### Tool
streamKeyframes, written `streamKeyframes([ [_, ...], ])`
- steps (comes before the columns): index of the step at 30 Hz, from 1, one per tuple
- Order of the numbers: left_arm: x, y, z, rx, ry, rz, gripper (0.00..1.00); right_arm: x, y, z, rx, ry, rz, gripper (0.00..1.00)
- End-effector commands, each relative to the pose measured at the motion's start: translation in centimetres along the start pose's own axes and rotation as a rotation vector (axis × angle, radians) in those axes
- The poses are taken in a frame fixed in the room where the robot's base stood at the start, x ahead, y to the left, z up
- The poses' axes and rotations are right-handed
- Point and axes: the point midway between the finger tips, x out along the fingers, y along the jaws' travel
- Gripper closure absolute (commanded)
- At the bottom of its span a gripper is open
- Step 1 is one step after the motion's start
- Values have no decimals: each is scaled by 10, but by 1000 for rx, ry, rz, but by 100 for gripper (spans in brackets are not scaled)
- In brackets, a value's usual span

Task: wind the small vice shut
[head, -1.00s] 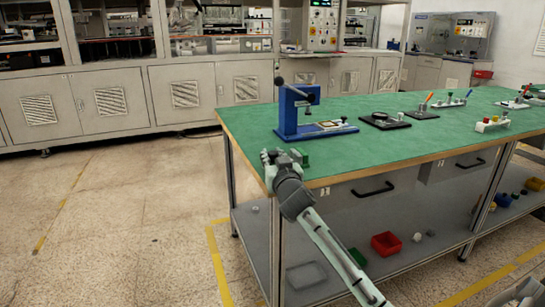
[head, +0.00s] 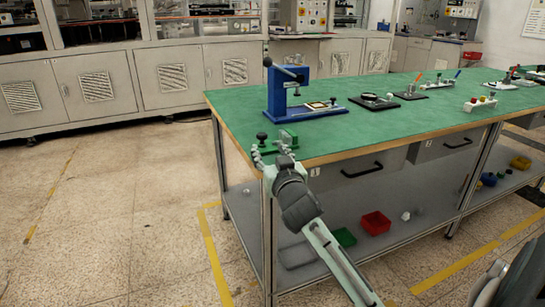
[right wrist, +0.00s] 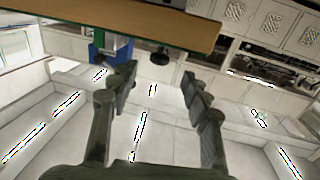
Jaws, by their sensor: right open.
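The small vice is a green block (head: 288,138) with a black knob (head: 262,137) to its left, at the near left corner of the green-topped bench. My right gripper (head: 270,157) is open and empty just in front of the vice, at the bench edge, and hides its lower part. In the right wrist view the two fingers (right wrist: 157,92) are spread with nothing between them. A black knob (right wrist: 160,56) shows beyond the fingertips, below the wooden bench edge (right wrist: 150,22) in that picture. My left gripper is not in view.
A blue press (head: 276,92) with a lever stands behind the vice on the bench (head: 345,135). Black fixtures (head: 375,101) and a peg rack (head: 480,103) are farther right. A red bin (head: 375,223) lies on the lower shelf. The floor left of the bench is clear.

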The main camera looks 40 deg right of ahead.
Motion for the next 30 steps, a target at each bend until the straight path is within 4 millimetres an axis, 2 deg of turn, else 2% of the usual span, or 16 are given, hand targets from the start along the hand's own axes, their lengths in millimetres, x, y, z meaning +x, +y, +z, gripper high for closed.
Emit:
streamKeyframes([
  [3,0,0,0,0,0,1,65,-18,0,1,2,-2,0,52],
  [8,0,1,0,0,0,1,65,-30,0,0,0,-1,0,52],
  [30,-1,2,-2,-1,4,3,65,-30,0,0,0,0,0,52],
])
